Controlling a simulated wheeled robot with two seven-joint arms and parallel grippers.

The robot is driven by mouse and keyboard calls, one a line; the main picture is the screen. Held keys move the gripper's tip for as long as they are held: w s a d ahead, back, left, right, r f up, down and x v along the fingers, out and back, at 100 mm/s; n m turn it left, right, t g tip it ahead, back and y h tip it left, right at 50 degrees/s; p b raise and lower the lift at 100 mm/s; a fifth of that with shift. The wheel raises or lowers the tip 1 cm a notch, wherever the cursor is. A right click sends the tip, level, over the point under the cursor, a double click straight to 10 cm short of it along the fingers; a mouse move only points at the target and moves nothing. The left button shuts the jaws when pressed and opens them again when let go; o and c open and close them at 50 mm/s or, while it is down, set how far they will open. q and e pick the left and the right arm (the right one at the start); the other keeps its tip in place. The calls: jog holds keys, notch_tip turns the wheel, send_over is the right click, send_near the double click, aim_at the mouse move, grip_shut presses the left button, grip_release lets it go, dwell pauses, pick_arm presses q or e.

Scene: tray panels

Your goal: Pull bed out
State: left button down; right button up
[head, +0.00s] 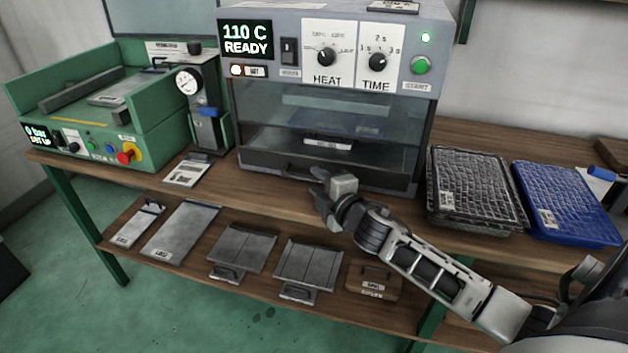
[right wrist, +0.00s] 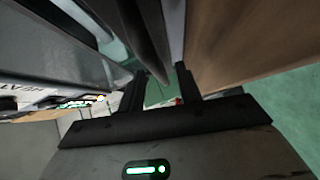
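The grey sealing machine (head: 340,22) stands on the bench, its display reading "110 C READY". Its bed (head: 258,165) is a dark drawer-like front at the bottom, and it looks pushed in. The bed's bar handle (head: 296,171) runs along that front, partly hidden by my right gripper (head: 318,190). In the right wrist view my right gripper (right wrist: 161,86) has its two fingers apart. A dark bar, probably the handle (right wrist: 148,42), reaches toward the gap between them; I cannot tell if it touches. My left gripper is out of view.
A green machine (head: 150,110) with a gauge stands at left. A black tray stack (head: 435,215) and a blue tray (head: 575,237) lie at right. Several metal plates (head: 180,230) lie on the lower shelf. Bare bench top lies before the sealing machine.

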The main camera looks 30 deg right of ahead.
jog(key=shift+w+f, duration=0.2)
jog(key=shift+w, duration=0.95)
grip_shut()
